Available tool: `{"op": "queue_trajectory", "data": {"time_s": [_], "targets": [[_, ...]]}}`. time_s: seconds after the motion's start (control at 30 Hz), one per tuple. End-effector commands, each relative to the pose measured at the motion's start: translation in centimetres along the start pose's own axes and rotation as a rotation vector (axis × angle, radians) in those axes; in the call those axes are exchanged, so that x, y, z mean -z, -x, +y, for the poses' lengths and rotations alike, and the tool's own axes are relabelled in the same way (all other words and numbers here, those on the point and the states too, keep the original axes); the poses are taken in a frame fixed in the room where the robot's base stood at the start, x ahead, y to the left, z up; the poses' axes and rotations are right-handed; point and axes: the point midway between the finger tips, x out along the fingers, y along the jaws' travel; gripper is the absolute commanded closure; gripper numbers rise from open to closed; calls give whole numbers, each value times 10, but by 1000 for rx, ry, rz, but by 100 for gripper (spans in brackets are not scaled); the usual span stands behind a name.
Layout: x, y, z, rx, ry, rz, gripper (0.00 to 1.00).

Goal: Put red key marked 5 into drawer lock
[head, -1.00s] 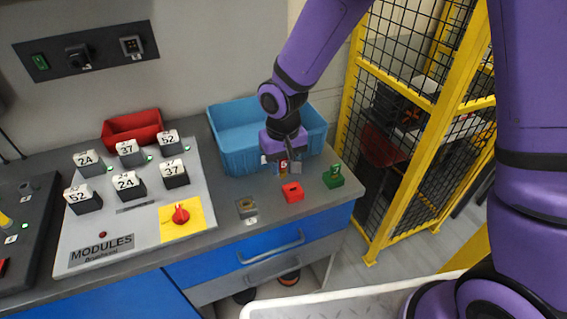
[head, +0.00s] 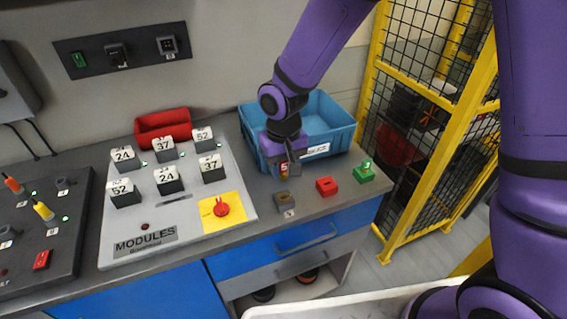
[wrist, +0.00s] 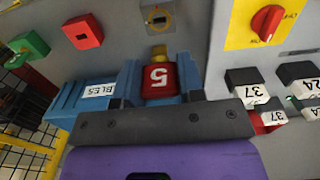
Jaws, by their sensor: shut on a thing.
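My gripper (head: 288,168) is shut on the red key marked 5 (wrist: 159,80) and holds it above the counter. The number 5 and a short brass-coloured shaft show in the wrist view; the key (head: 283,170) is small in the head view. The drawer lock (head: 284,201), a grey block with a brass face and a small label, sits at the counter's front edge above the blue drawer. It also shows in the wrist view (wrist: 158,17), straight beyond the key's shaft. Key and lock look apart.
A red empty key holder (head: 326,186) and a green holder with a green key (head: 364,173) stand right of the lock. A blue bin (head: 340,140) is behind my gripper. The modules panel (head: 180,215) with a red knob (head: 221,209) lies left. A yellow fence (head: 400,225) stands right.

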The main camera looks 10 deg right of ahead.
Motion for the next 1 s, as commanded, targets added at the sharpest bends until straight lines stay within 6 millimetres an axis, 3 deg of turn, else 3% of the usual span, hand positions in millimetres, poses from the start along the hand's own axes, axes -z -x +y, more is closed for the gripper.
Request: {"op": "queue_trajectory", "data": {"time_s": [0.53, 1.0], "targets": [[0, -44, 0, -1, 1, -2, 88], [0, -53, 0, 0, 0, 0, 88]]}}
